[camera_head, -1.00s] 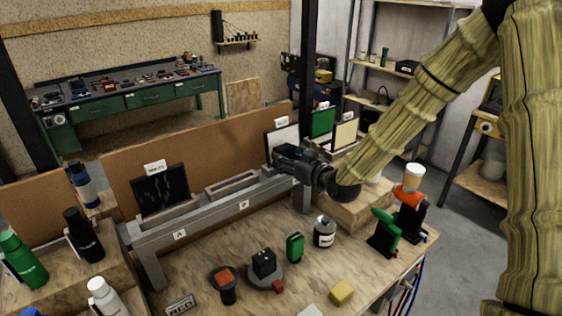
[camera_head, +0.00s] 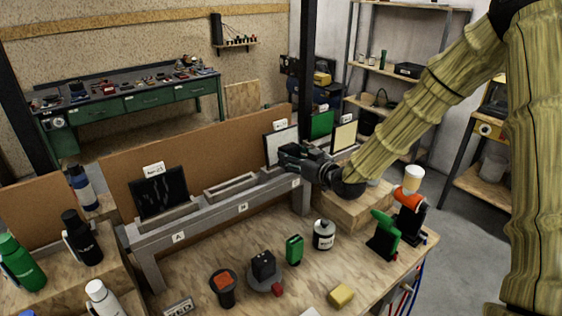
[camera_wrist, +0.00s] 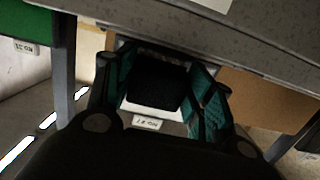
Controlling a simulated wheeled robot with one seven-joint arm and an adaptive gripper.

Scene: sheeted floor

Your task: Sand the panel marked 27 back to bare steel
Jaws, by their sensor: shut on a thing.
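My gripper (camera_head: 288,155) is shut on a dark block (camera_wrist: 155,85), at the right end of the grey rail. The block lies against or just in front of a white panel (camera_head: 279,147), also in the wrist view (camera_wrist: 150,112); contact is unclear. The panel's small tag (camera_wrist: 147,122) seems to read 27, though it is blurry. The block and fingers hide part of the panel. A dark, streaked panel (camera_head: 161,193) stands in the rail's left slot, its tag too small to read surely.
The grey rail (camera_head: 215,215) has an empty middle slot. Behind my gripper stand a green panel (camera_head: 322,124) and a cream panel (camera_head: 343,136). The bench holds a white-and-black can (camera_head: 323,234), a yellow block (camera_head: 341,295) and a green-and-black tool (camera_head: 384,233). Bottles stand at left.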

